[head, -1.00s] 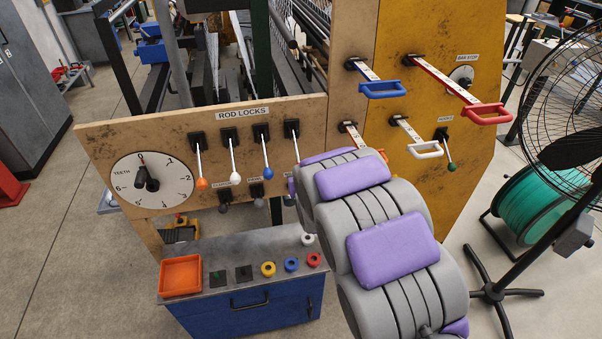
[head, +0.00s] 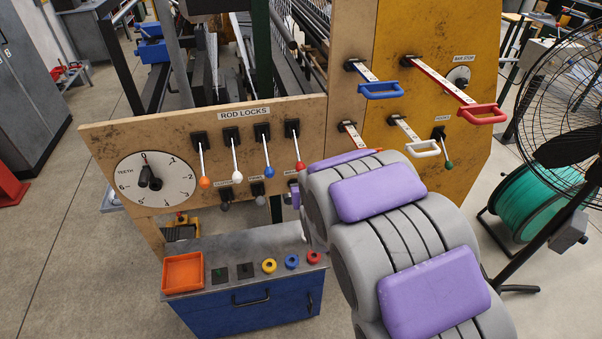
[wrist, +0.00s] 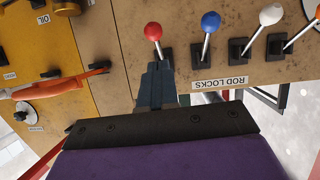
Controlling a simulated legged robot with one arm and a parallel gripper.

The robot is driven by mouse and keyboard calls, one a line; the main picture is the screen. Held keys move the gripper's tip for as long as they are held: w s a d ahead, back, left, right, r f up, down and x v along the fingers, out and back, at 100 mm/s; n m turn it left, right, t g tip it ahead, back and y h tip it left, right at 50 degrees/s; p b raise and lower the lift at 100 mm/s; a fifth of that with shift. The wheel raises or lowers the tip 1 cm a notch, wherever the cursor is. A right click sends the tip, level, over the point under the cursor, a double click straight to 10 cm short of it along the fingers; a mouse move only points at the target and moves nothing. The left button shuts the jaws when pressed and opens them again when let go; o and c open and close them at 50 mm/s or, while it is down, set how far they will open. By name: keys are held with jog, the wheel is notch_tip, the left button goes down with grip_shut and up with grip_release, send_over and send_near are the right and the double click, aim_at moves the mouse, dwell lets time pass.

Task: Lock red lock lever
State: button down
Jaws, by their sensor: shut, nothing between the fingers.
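The red lock lever is the rightmost of the top row under the ROD LOCKS label. Its red knob (head: 300,166) hangs low at the end of a pale rod in the head view. In the wrist view, which is upside down, the red knob (wrist: 153,31) stands just beyond my gripper (wrist: 158,68). My gripper is shut and empty, its fingertips near the lever's base in the picture; contact cannot be told. In the head view my arm hides the gripper.
Blue (head: 270,172), white (head: 237,176) and orange (head: 205,182) levers hang left of the red one. A red handle (head: 482,113) juts out at upper right. A blue cabinet (head: 247,312) stands below the panel. A fan (head: 565,140) stands at right.

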jog(key=shift+f+b+v, duration=0.1)
jog(key=shift+b+v, duration=0.95)
jog(key=shift+b, duration=0.05)
jog(key=shift+f+b+v, duration=0.15)
jog(key=shift+b+v, duration=0.85)
jog(key=shift+b, duration=0.1)
jog(key=shift+s, duration=0.15)
jog(key=s+d+f+m+g+h, duration=0.1)
jog(key=s+d+g, duration=0.35)
jog(key=s, duration=0.35)
jog(key=s+d+f+m+g+h, duration=0.1)
jog(key=s+d+g+h, duration=0.15)
jog(key=s+d, duration=0.45)
jog(key=s+d+r+g, duration=0.1)
jog(key=s+g, duration=0.3)
jog(key=s, duration=0.8)
jog(key=s+d+r+g, duration=0.2)
jog(key=s+g, duration=0.2)
jog(key=s, duration=0.9)
jog(key=shift+d+m, duration=0.35)
jog(key=shift+m, duration=0.05)
